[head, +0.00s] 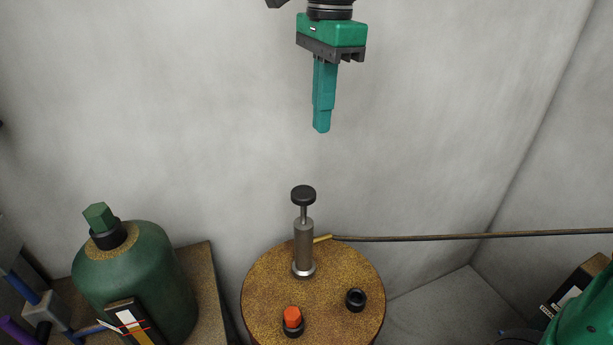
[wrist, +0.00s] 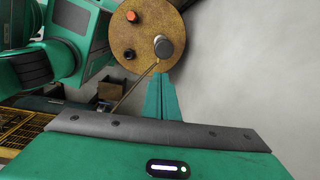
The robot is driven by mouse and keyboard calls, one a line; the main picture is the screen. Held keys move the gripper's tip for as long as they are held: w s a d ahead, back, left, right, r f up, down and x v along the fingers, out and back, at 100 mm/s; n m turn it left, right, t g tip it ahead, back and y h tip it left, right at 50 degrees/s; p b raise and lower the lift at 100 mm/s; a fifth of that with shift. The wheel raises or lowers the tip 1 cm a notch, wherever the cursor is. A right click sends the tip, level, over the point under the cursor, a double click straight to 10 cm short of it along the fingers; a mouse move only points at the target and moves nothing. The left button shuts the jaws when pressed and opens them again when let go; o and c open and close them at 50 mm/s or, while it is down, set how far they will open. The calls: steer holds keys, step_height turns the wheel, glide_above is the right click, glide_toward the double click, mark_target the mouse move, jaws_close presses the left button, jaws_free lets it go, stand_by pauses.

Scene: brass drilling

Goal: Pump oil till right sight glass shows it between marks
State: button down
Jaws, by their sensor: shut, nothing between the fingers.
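The hand pump (head: 304,245) stands upright on a round brass-coloured drum top, with its black knob (head: 303,195) raised on a thin rod. In the wrist view the knob (wrist: 165,50) lies just beyond my fingertips. My gripper (head: 321,130) is shut and empty, pointing down above the knob and apart from it. At the right edge, a dark frame with a white strip (head: 568,298) stands beside a green vessel (head: 590,315); it may be the right sight glass. Its oil level and marks cannot be read.
A green vessel (head: 135,275) stands at the left, with a striped gauge (head: 130,318) on its front. An orange cap (head: 292,318) and a black ring (head: 356,299) sit on the drum top (head: 262,282). A thin pipe (head: 470,236) runs right from the pump. The air around my gripper is clear.

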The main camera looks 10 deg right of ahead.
mark_target(307, 193)
steer(key=shift+s+a+r, duration=0.1)
steer(key=shift+a+r, duration=0.15)
steer(key=shift+a, duration=0.35)
steer(key=shift+a+r, duration=0.25)
steer(key=shift+a, duration=0.3)
step_height(307, 193, down, 14)
steer(key=shift+a+f, duration=0.1)
steer(key=shift+a, duration=0.05)
step_height(307, 193, down, 5)
steer(key=shift+r, duration=0.15)
steer(key=shift+f, duration=0.25)
